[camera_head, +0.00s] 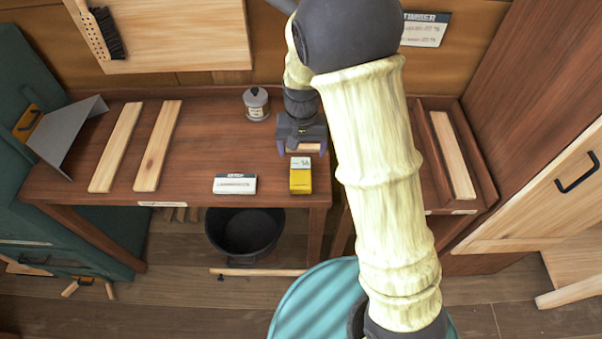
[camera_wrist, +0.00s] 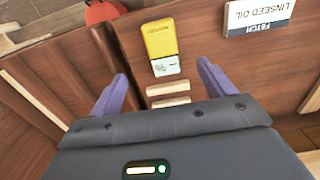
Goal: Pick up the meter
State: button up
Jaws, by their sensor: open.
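The meter (camera_head: 300,181) is a small yellow block with a pale display end, lying near the front edge of the wooden bench, right of centre. In the wrist view the meter (camera_wrist: 159,42) lies just beyond the fingertips, its pale end towards my gripper. My gripper (camera_head: 301,149) is open and empty, above the bench and just behind the meter. In the wrist view the two purple fingers of my gripper (camera_wrist: 162,73) stand apart, one to each side of the meter's line. No contact with the meter shows.
A white linseed oil box (camera_head: 235,184) lies left of the meter. A grey-lidded jar (camera_head: 256,104) stands further back. Two pale wooden pieces (camera_wrist: 168,94) lie between my fingers' lines. Two planks (camera_head: 157,147) lie on the left. A black bucket (camera_head: 245,232) stands below.

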send_over(301, 175)
jog(key=f, duration=0.7)
jog(key=shift+s+d+f+p, duration=0.1)
jog(key=shift+s+f+p, duration=0.1)
jog(key=shift+f+p, duration=0.2)
jog(key=shift+w+f+p, duration=0.1)
jog(key=shift+f+p, duration=0.7)
jog(key=shift+f, duration=1.75)
jog(key=c, duration=1.2)
jog(key=shift+o, duration=0.2)
notch_tip(301, 175, up, 10)
jog(key=b, duration=0.1)
